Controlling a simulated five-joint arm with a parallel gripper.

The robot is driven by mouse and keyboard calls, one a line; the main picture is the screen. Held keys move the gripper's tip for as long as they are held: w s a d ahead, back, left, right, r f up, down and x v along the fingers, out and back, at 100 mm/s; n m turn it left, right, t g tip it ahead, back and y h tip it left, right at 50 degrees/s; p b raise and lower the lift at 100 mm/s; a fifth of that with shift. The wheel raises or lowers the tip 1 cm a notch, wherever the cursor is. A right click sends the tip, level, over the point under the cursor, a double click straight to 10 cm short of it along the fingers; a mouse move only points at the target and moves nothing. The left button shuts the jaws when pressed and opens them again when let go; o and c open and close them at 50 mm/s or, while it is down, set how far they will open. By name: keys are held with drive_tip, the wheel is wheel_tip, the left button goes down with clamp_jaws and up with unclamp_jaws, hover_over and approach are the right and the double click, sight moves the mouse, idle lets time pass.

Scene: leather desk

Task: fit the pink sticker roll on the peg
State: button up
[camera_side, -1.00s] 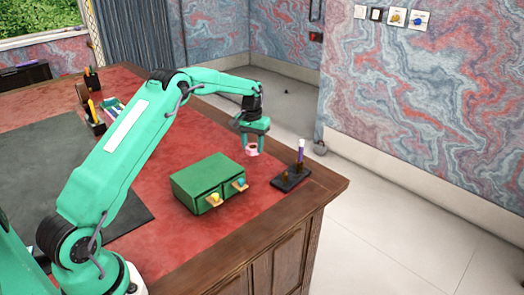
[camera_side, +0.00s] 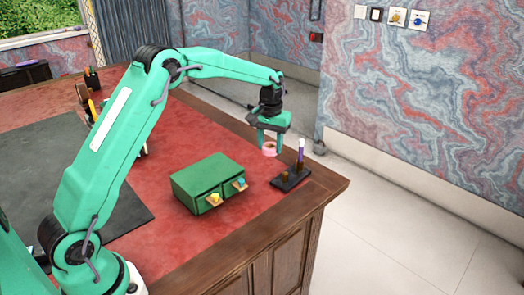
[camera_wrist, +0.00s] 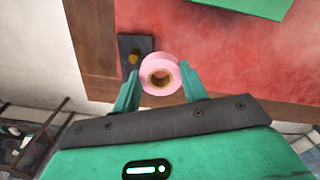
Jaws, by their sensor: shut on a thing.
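The pink sticker roll (camera_side: 269,152) hangs between the fingertips of my gripper (camera_side: 270,141), above the desk. In the wrist view, my gripper (camera_wrist: 160,84) is shut on the pink roll (camera_wrist: 145,68), one finger on each side, and its brown-rimmed hole faces the camera. The dark peg stand (camera_side: 279,184) lies on the desk just to the right of and below the roll in the side view. A short brown peg (camera_side: 286,178) stands on it. In the wrist view, a brass-brown peg (camera_wrist: 133,58) shows beside the roll, which hides part of the stand (camera_wrist: 126,42). The roll is apart from the pegs.
The desk's wooden edge (camera_side: 325,187) is close on the right. Red desktop is free in front.

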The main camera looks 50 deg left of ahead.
idle(0.4)
hover_over(285, 173)
drive_tip(key=shift+f, duration=0.55)
drive_tip(key=shift+f, duration=0.15)
drive_tip(key=shift+f, duration=2.1)
drive_tip(key=shift+f, duration=2)
idle(1.5)
drive_tip(key=o, duration=1)
drive_tip(key=shift+o, duration=0.2)
